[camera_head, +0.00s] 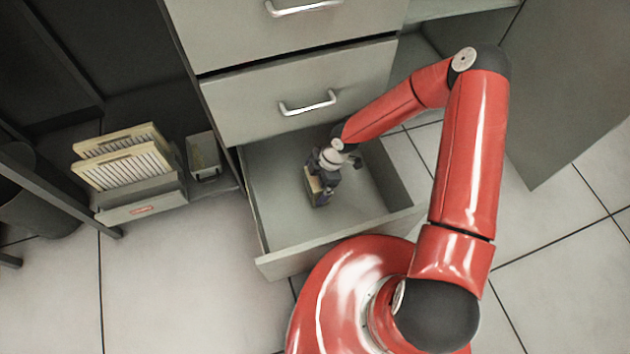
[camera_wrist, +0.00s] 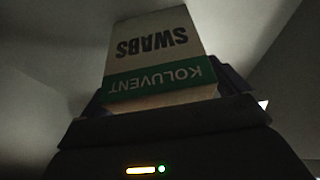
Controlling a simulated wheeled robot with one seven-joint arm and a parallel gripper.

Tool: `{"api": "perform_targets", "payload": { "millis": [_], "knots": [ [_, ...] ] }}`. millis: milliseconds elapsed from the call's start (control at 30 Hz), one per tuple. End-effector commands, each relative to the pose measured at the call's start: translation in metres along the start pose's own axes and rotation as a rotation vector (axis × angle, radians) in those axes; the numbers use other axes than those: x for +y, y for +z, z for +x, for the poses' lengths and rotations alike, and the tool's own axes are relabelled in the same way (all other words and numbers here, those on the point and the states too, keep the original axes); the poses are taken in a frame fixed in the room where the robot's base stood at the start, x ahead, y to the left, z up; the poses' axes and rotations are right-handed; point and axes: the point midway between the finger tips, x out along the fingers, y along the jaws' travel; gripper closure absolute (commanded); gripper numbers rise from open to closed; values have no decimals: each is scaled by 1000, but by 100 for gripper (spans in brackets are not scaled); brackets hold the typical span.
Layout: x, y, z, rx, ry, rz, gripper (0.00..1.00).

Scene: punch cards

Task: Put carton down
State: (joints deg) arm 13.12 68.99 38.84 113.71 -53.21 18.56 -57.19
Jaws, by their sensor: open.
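The carton (camera_head: 313,187) is a small pale box down inside the open drawer (camera_head: 280,247). In the wrist view the carton (camera_wrist: 158,50) shows a white face with a green band and the upside-down words KOLUVENT SWABS. My gripper (camera_head: 322,190) reaches down into the drawer right at the carton. Its jaws are open, with the carton still between or just in front of the fingers. The carton's lower end is hidden behind the gripper body in the wrist view. I cannot tell whether the fingers touch it.
The drawer walls surround my gripper, and the drawer floor around the carton looks bare. A closed drawer (camera_head: 300,90) sits above. A rack of punch cards (camera_head: 125,170) and a small grey bin (camera_head: 204,157) stand at left. A cabinet door (camera_head: 560,90) stands at right.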

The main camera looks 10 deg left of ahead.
Motion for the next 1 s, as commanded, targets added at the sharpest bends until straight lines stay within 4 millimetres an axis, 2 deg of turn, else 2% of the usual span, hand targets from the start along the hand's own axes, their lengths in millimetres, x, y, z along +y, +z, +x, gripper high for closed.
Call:
{"api": "perform_targets", "payload": {
  "millis": [133,233,500,700,833,1000],
  "knots": [
    [0,-1,-5,0,1,0,0],
    [1,-1,-17,0,3,1,0],
    [1,-1,-76,-1,4,2,0],
    [1,-1,-109,0,3,1,0],
    [0,0,-119,-1,1,1,0],
    [0,-1,-122,0,0,-1,0]
  ]
}}
